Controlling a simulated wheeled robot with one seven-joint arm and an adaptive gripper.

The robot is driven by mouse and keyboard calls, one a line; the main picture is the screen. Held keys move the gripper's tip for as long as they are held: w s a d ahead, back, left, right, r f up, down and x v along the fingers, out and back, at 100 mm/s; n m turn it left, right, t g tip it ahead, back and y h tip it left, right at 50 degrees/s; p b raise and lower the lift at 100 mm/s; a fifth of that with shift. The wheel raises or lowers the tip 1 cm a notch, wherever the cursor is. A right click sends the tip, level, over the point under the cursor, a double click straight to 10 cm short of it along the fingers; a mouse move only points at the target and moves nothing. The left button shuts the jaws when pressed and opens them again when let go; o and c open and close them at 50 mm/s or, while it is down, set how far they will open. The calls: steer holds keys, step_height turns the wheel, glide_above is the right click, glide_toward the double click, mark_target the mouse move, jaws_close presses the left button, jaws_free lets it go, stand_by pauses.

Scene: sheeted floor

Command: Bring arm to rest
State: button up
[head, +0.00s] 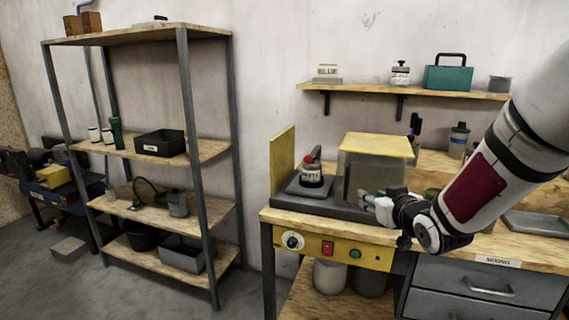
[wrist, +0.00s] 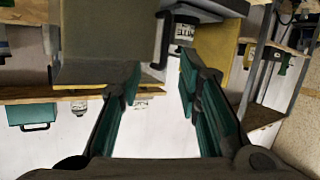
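My arm (head: 490,170) reaches in from the right in the head view, over the workbench. My gripper (head: 375,204) is in front of the grey box with the yellow lid (head: 378,146). In the wrist view, where the scene appears upside down, my gripper (wrist: 160,66) has its two teal-padded fingers spread apart, with no object visible between them. A labelled jar with a red and black top (head: 313,171) stands on the machine's grey base, left of the box. It also shows beyond the fingers in the wrist view (wrist: 185,32).
The workbench (head: 290,219) has a yellow control panel (head: 325,249) and drawers below. A yellow upright panel (head: 282,159) stands left of the jar. A wall shelf (head: 430,92) holds a teal box (head: 448,78) and jars. A shelving rack (head: 150,150) stands left. A grey tray (head: 535,224) lies right.

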steer(key=s+a+r+m+g+p, duration=0.1)
steer(key=s+r+g, duration=0.1)
steer(key=s, duration=1.1)
steer(key=s+a+r+m+g+h+p, duration=0.1)
steer(key=s+g, duration=0.4)
steer(key=s, duration=0.9)
steer(key=s+a+r+g+p, duration=0.2)
steer(key=s+r+g, duration=0.1)
steer(key=s, duration=1)
steer(key=shift+s+r+m+h, duration=0.15)
steer(key=shift+r+m+h, duration=0.2)
steer(key=shift+r, duration=0.25)
